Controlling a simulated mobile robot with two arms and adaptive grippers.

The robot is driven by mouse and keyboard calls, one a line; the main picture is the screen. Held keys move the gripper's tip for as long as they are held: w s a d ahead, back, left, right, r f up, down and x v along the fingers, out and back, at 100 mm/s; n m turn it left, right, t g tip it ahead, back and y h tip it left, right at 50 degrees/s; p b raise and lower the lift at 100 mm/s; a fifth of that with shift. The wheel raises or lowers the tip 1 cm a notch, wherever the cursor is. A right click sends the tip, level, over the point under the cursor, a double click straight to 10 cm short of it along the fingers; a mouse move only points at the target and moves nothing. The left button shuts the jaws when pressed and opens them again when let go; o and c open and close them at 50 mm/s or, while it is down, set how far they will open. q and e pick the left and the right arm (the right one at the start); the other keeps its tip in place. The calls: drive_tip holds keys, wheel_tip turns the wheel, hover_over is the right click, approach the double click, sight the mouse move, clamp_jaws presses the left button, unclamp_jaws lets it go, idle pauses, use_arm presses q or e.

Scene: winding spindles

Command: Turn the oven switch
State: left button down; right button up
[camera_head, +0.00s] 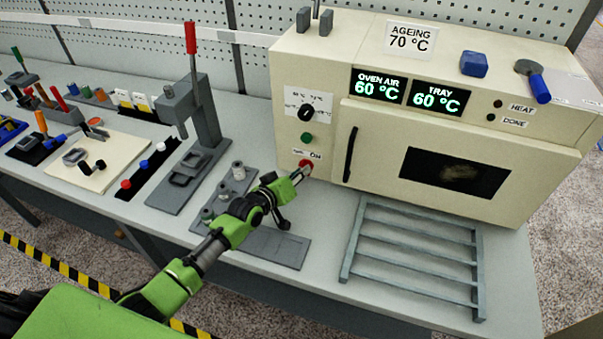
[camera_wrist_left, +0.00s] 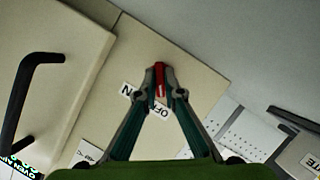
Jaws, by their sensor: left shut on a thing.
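The oven (camera_head: 450,165) is a large cream box at the right of the head view. Its red switch (camera_head: 306,163) sits low on the front panel, between small OFF and ON labels. My left gripper (camera_head: 302,173) reaches up to it from the lower left. In the left wrist view the fingertips of my left gripper (camera_wrist_left: 160,92) are closed on the red switch (camera_wrist_left: 159,70), with the ON and OFF labels partly hidden behind the fingers. Which way the switch points is hard to tell. My right gripper is not in view.
A black dial (camera_head: 306,112) and a green button (camera_head: 307,137) are above the switch. The oven door is closed, with a black handle (camera_head: 350,154). A grey rack (camera_head: 415,258) lies in front. A press (camera_head: 190,130) with a red lever stands left. Displays read 60 °C.

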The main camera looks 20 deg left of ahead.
use_arm(q)
drive_tip(key=c, duration=2.2)
unclamp_jaws()
drive_tip(key=shift+o, duration=0.2)
drive_tip(key=v, duration=1.2)
